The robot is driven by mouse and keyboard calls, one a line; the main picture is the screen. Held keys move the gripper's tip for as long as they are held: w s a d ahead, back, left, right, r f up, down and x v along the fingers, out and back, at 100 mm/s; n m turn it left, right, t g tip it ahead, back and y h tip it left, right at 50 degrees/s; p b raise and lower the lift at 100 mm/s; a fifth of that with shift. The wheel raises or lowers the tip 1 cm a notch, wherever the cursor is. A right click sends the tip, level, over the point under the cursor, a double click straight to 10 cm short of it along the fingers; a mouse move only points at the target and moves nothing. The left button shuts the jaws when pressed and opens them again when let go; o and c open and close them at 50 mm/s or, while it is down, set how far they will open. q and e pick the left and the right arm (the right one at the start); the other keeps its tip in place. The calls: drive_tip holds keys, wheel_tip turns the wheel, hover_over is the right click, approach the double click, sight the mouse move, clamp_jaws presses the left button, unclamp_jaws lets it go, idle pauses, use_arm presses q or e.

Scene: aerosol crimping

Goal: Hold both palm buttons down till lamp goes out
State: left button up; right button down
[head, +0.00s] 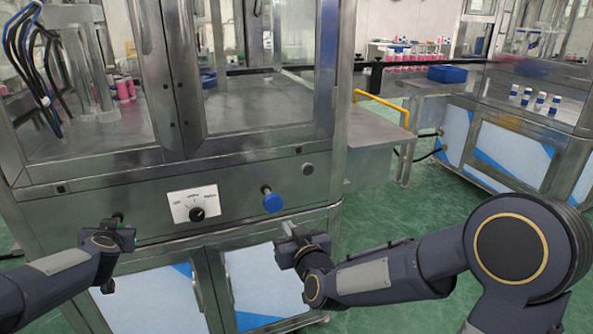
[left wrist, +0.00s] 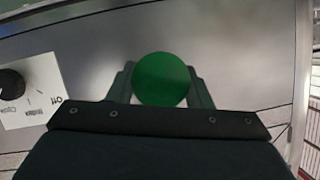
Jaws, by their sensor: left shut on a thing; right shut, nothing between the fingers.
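A blue palm button (head: 272,200) sticks out of the steel machine's front panel (head: 240,185). A green round button (left wrist: 161,79) shows in the left wrist view between the fingers of my left gripper (left wrist: 160,90), which is shut on it. In the head view my left gripper (head: 118,222) is at the panel's left part and mostly hides that button. My right gripper (head: 287,230) is shut and empty, just below and right of the blue button, apart from it in the picture.
A white plate with a black selector knob (head: 197,213) sits between the buttons. Glass doors rise above the panel. To the right are a side table with a yellow rail (head: 382,101), a blue bin (head: 447,74) and another machine. Green floor lies between.

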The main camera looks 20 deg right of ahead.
use_arm(q)
drive_tip(key=o, duration=1.1)
drive_tip(key=shift+f, duration=0.1)
drive_tip(key=shift+c, duration=0.2)
drive_tip(key=v, duration=1.2)
